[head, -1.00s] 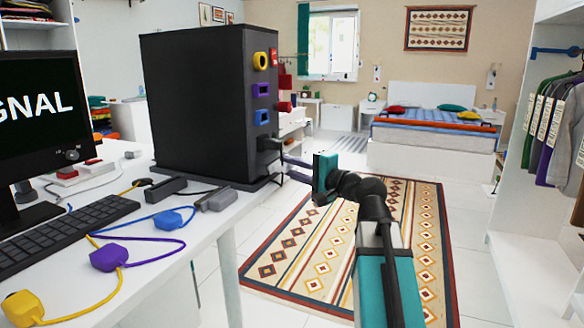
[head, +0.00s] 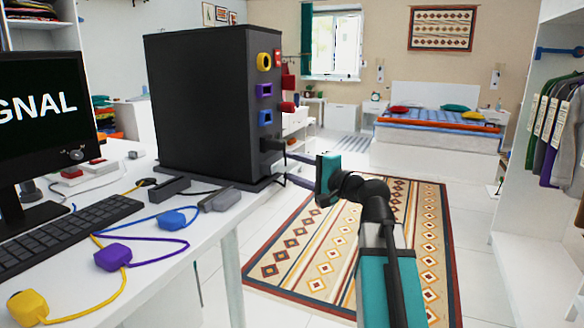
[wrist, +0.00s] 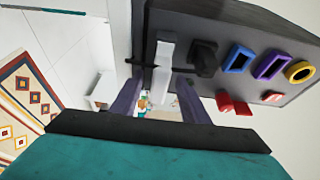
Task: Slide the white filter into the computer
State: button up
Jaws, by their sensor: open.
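The computer is a tall black case (head: 205,105) standing on the white desk, its socket panel facing right. In the wrist view its panel (wrist: 222,95) is close ahead. The white filter (wrist: 165,55) shows there as a narrow white bar at the panel's left end, beside a black plug (wrist: 204,58). How deep it sits is hidden. My gripper (wrist: 160,82) is open, with its two fingers reaching to the panel on either side of the filter's lower part. I cannot tell whether they touch it. In the head view my gripper (head: 288,167) is at the case's lower right edge.
Yellow, purple and blue sockets (head: 265,90) and red parts (head: 287,107) sit on the panel above the gripper. A keyboard (head: 80,230), loose coloured plugs (head: 112,257) and cables lie on the desk. The floor over the rug (head: 325,250) is free.

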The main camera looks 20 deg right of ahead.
jog(key=b+v, duration=0.5)
jog(key=v, duration=0.8)
dwell(0.4)
jog(key=shift+s, duration=0.1)
dwell(0.7)
